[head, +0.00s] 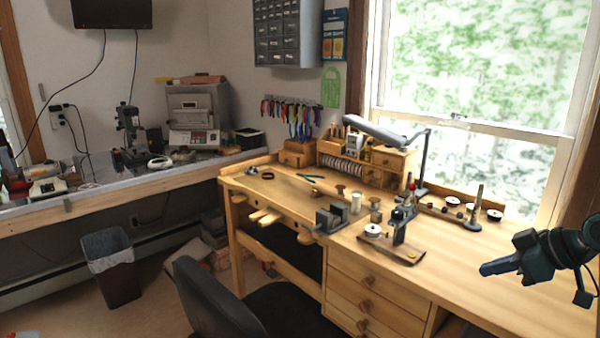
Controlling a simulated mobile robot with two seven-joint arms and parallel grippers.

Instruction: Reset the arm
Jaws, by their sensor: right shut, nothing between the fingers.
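My right gripper (487,269) shows at the right edge of the head view. Its dark arm comes in from the right. The fingers are shut and empty, pointing left, and appear above the right part of the wooden workbench (470,285). I cannot tell its exact height over the surface. My left gripper is not in this view.
Small tools and a vise (332,218) stand mid-bench, with a lamp (377,132) behind. A black chair (215,295) stands in front. A bin (110,265) is on the floor at left. The bench's right part is mostly clear.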

